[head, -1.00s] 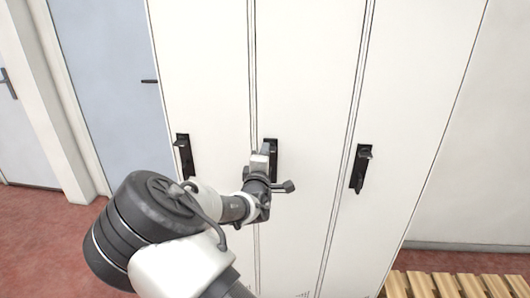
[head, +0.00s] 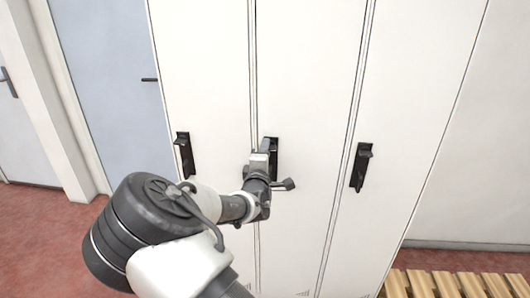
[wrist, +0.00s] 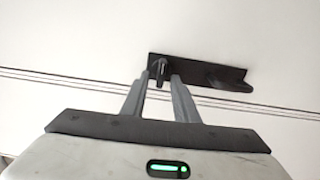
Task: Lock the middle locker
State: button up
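The middle locker (head: 300,80) is a tall white door with a black lock plate (head: 274,160) near its left edge. In the wrist view the plate (wrist: 200,68) lies across the picture, with a small knob (wrist: 160,69) at its left end and a dark handle (wrist: 232,83) at its right. My gripper (head: 268,147) is at the upper part of the plate and hides some of it. In the wrist view my gripper's fingers (wrist: 163,78) are apart, with the knob between or just beyond their tips. I cannot tell whether they touch it. The door looks closed.
The left locker (head: 200,70) and right locker (head: 420,80) have similar black plates. A slatted wooden bench (head: 450,284) stands at the lower right. A blue door (head: 105,80) is at the left, above red floor (head: 35,225).

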jog(key=shift+s, duration=0.1)
jog(key=s, duration=1.7)
jog(key=shift+s+a+p, duration=0.15)
jog(key=shift+a+p, duration=0.15)
jog(key=shift+p, duration=0.05)
